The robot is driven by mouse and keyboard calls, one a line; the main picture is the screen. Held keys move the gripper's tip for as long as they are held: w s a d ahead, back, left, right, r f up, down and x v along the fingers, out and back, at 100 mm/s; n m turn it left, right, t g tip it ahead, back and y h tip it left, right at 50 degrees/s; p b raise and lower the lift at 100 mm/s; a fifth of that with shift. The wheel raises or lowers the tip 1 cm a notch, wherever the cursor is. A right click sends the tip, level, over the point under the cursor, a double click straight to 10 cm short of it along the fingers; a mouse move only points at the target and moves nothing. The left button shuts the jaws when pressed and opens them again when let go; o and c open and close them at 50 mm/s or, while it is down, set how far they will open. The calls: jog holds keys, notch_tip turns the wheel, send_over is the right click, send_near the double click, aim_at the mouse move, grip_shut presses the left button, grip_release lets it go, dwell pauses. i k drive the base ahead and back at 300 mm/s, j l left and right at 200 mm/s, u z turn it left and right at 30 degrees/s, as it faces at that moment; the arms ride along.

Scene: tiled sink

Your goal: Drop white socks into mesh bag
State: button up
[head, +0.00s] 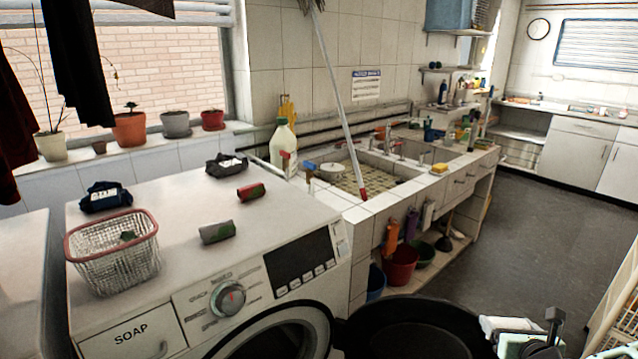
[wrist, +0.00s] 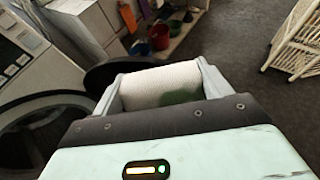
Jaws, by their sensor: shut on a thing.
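My gripper (wrist: 160,74) is shut on a rolled white sock bundle (wrist: 160,88) with a green patch, which spans between its two fingers in the wrist view. In the head view my gripper (head: 525,338) is at the bottom right, partly cut off, in front of the dark round tub. The mesh bag (head: 115,262), a white mesh container with a red rim, stands on the washing machine's left front, far from my gripper. Something greenish shows inside it. A grey-green roll (head: 217,232) and a red-green roll (head: 251,192) lie to its right.
A dark blue bundle (head: 106,198) and a black-and-white bundle (head: 226,165) lie on the washing machine (head: 180,260). A large dark tub (head: 410,335) is on the floor beside it. A white slatted rack (head: 612,318) stands at the right. The dark floor between is open.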

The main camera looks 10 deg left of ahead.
aim_at(126, 266)
jog(key=k+u, duration=0.1)
jog(key=u, duration=0.3)
jog(key=k+u, duration=0.15)
jog(key=u, duration=0.3)
jog(key=k+j+u, duration=0.1)
jog(key=u, duration=0.3)
jog(key=i+l+u, duration=0.15)
jog(key=l+u, duration=0.35)
jog(key=l, duration=0.15)
jog(key=l+u, duration=0.5)
jog(key=l, duration=0.15)
